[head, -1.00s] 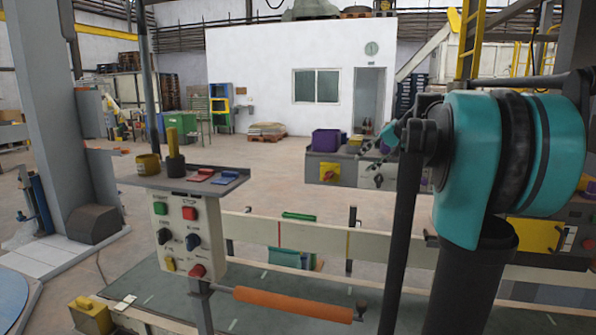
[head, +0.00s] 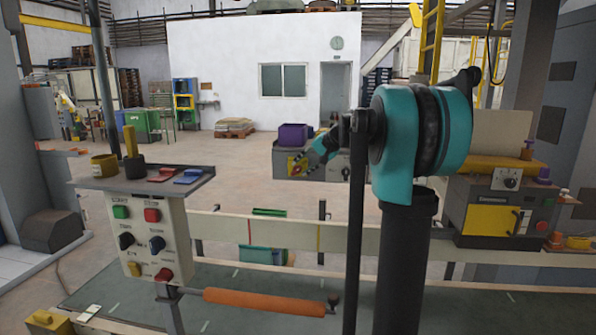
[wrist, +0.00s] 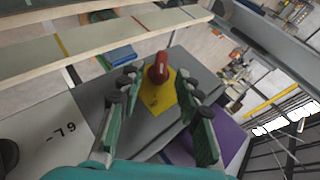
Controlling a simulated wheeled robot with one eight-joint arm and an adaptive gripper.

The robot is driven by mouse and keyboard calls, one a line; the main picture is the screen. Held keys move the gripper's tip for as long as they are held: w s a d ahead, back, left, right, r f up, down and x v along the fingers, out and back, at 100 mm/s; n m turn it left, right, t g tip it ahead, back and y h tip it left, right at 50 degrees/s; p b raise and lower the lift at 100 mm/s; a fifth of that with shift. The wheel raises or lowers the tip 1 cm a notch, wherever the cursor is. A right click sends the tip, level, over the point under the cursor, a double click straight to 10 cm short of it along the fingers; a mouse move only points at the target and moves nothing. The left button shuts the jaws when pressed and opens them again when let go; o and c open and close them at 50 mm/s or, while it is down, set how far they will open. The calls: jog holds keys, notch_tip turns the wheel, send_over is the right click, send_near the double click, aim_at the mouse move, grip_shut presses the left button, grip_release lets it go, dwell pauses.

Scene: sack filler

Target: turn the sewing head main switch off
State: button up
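A red rotary switch knob on a yellow plate (head: 297,165) is on the front of a grey box (head: 345,167), beyond the pale rail. I take it for the main switch; no label is readable. In the wrist view the red knob (wrist: 158,70) stands out from its yellow plate (wrist: 158,95), its handle roughly upright in the picture. My gripper (wrist: 157,77) is open, teal fingers with dark pads either side of the knob in the picture. I cannot tell whether they touch it. In the head view my gripper (head: 312,160) partly covers the box.
A control panel (head: 146,238) with buttons and knobs stands at the left. An orange roller (head: 262,303) and a pale rail (head: 300,238) cross the front. A purple bin (head: 293,135) sits on the grey box. A machine with a yellow panel (head: 490,220) stands at the right.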

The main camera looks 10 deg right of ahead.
aim_at(301, 167)
jog(key=shift+x, duration=1.6)
grip_shut()
